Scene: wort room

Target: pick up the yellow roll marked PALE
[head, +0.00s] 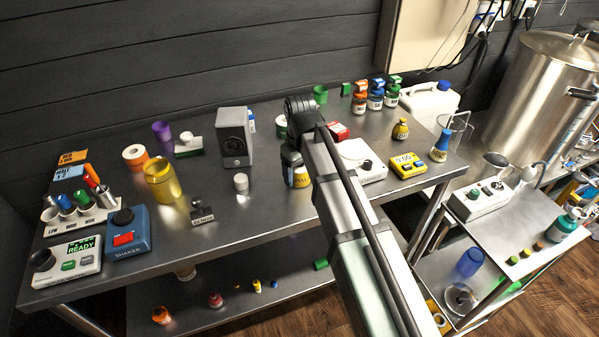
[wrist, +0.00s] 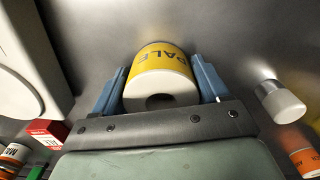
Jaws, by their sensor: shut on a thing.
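The yellow roll marked PALE (wrist: 160,62) lies between the two blue fingers of my gripper (wrist: 160,90) in the wrist view. Its pale end with a dark round hole faces the camera. The fingers close on its two sides. In the head view the roll (head: 302,180) shows beside my gripper (head: 292,165), partly hidden by my arm. It is at or close to the steel table top; I cannot tell if it touches it.
On the table (head: 262,205), a white cylinder (head: 241,182) and a grey box (head: 235,137) stand left of the roll. A white scale (head: 358,160) and a red box (head: 338,131) are right. A yellow translucent cup (head: 162,181) stands further left. Bare steel lies in front.

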